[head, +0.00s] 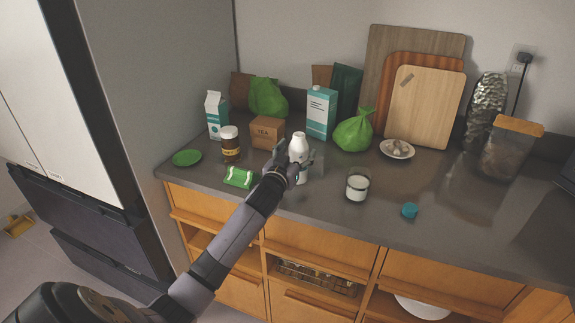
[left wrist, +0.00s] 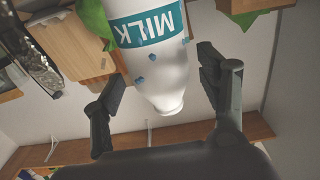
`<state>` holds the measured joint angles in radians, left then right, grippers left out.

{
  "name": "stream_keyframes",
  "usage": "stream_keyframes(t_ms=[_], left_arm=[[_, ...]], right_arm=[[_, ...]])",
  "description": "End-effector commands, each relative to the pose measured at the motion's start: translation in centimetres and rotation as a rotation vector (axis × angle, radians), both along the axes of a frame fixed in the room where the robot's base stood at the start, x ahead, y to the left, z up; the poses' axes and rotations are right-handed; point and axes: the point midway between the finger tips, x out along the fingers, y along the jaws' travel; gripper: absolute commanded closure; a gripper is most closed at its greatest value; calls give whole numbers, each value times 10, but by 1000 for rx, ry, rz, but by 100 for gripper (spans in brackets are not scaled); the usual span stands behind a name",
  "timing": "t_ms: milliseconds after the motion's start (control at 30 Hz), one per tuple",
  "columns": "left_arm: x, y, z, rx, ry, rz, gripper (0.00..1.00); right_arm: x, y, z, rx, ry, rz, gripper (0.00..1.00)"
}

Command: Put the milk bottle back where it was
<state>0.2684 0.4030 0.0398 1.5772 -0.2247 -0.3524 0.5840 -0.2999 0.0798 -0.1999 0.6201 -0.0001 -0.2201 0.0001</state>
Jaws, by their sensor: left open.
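The white milk bottle (head: 298,143) stands upright on the grey counter, with its lower part partly hidden by my left gripper (head: 291,164). In the left wrist view the bottle (left wrist: 160,65) appears upside down, with a teal MILK label and no cap on its mouth. The fingers of my left gripper (left wrist: 158,85) are spread, one on each side of the bottle, with visible gaps. A blue cap (head: 409,210) lies on the counter to the right. My right gripper is not in view.
A glass of milk (head: 357,184) stands right of the bottle. A tea box (head: 267,132), brown jar (head: 230,145) and green packet (head: 238,178) are to its left. A teal carton (head: 321,112) and green bag (head: 354,132) stand behind. The counter's front right is mostly clear.

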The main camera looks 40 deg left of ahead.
Motion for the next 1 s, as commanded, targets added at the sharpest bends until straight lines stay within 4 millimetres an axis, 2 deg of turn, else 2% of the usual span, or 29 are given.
stream_keyframes(t_ms=[200,433,633,1000], left_arm=[[-46,-12,-2,0,1,-2,33],[-84,-20,-1,-1,0,-1,33],[-96,-23,0,0,0,0,33],[-97,-23,1,0,-1,0,33]], right_arm=[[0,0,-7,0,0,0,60],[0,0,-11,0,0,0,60],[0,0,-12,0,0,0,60],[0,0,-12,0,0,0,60]])
